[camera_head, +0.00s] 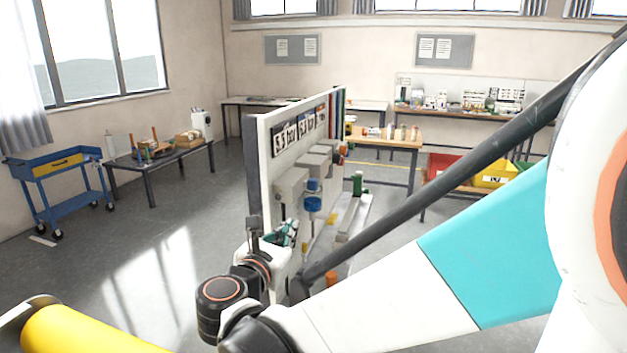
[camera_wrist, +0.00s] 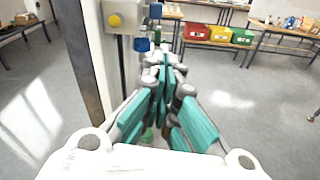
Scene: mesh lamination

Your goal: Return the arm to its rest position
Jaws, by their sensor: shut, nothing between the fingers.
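My arm reaches from the right of the head view toward the low middle, with its wrist in front of the near end of a white upright panel (camera_head: 262,150). My gripper (camera_head: 285,233) is small and partly hidden behind the wrist there. In the wrist view my gripper (camera_wrist: 163,72) has its teal-padded fingers drawn together, with nothing between them. The panel's edge (camera_wrist: 108,60) stands close at the left of the fingers. A box with a yellow button (camera_wrist: 116,20) and blue parts (camera_wrist: 142,44) lie just beyond the fingertips.
Grey boxes (camera_head: 292,190) and a blue cylinder (camera_head: 313,204) are mounted along the panel. A blue cart (camera_head: 62,185) and a dark table (camera_head: 160,160) stand at the left. Red, yellow and green bins (camera_wrist: 219,34) sit on a far bench. Open floor (camera_wrist: 250,110) lies to the right.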

